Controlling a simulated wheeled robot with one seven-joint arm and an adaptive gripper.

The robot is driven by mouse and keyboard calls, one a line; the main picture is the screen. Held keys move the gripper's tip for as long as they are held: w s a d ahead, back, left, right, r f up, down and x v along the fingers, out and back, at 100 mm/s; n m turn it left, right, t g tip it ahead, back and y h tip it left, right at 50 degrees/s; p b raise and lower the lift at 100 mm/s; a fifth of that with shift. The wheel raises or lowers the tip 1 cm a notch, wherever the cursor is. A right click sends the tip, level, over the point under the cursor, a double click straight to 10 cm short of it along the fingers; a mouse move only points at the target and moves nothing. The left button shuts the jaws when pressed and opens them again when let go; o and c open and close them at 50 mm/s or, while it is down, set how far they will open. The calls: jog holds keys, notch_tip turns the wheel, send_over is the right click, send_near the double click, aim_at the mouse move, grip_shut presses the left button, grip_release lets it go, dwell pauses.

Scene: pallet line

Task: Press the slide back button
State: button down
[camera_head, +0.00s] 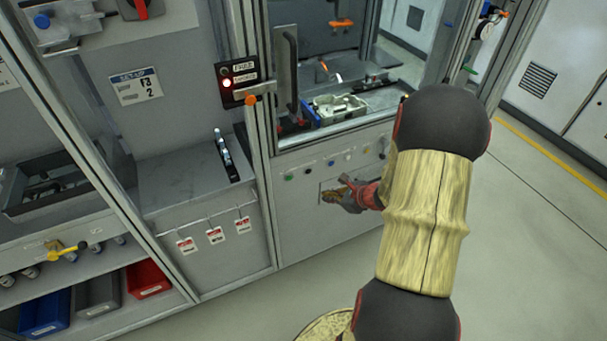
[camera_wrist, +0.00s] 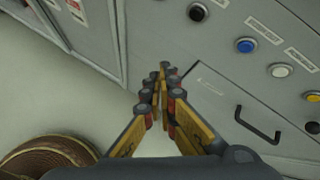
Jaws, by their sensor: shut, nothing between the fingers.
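A row of round push buttons runs along the grey front panel (camera_head: 300,225) below the machine window. In the wrist view I see a black button (camera_wrist: 198,12), a blue button (camera_wrist: 246,45), a white button (camera_wrist: 281,70) and a yellow button (camera_wrist: 312,97). Their small labels are too blurred to read, so I cannot tell which one is slide back. A green button (camera_head: 289,177) shows at the row's left end in the head view. My gripper (camera_wrist: 166,72) is shut and empty, its fingertips together, appearing below the button row. It also shows in the head view (camera_head: 332,190).
A black pull handle (camera_wrist: 258,125) sticks out of the panel to the right of my fingers. Red tags (camera_head: 215,235) hang on the left cabinet. Floor at right is clear.

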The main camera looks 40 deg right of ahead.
jog(key=shift+w, duration=0.1)
jog(key=w+d, duration=0.2)
jog(key=w, duration=0.6)
jog(key=shift+w, duration=0.2)
dwell(0.3)
jog(key=shift+w, duration=0.15)
dwell(1.2)
jog(key=shift+w, duration=0.25)
jog(key=shift+w+d, duration=0.15)
jog(key=shift+w, duration=0.25)
dwell(0.8)
jog(key=shift+s, duration=0.1)
jog(key=shift+s+a, duration=0.2)
jog(key=shift+s, duration=0.5)
jog(key=shift+s+a+b, duration=0.2)
jog(key=shift+s, duration=0.6)
jog(key=shift+s+a+b, duration=0.15)
jog(key=shift+s+a, duration=0.05)
jog(key=shift+s, duration=0.65)
jog(key=shift+s+a+b, duration=0.2)
jog(key=shift+s, duration=0.6)
